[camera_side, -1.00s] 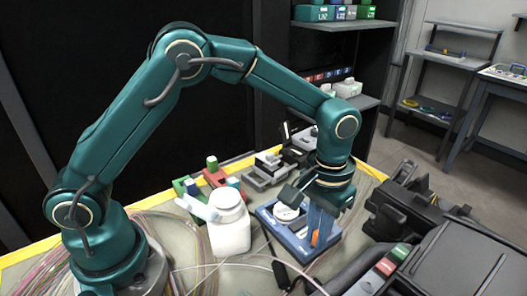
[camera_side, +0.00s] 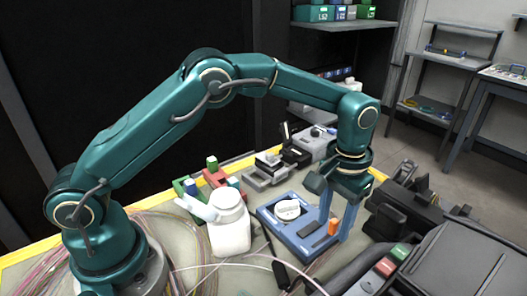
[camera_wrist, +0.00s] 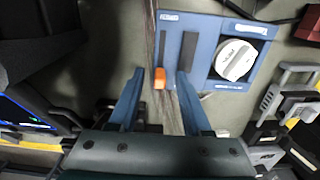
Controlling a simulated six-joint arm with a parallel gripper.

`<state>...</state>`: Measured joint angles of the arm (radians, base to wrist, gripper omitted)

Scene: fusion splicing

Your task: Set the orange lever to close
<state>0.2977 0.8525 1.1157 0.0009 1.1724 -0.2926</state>
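The orange lever (camera_side: 332,226) stands at the right end of a dark slot in the blue panel (camera_side: 268,216). In the wrist view the lever (camera_wrist: 159,80) is at the slot's lower end, by the panel's edge. My gripper (camera_side: 335,232) is low over that end, its two blue fingers apart. In the wrist view the gripper (camera_wrist: 160,76) has one finger on each side of the lever, with visible gaps. I cannot tell how the lever's marked positions read; the small labels are too blurred.
A white round knob (camera_side: 288,209) sits on the same panel, left of the lever. A white bottle (camera_side: 229,225) stands further left. Black equipment (camera_side: 402,210) is close on the right. Loose fibres (camera_side: 190,235) lie across the table at the left.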

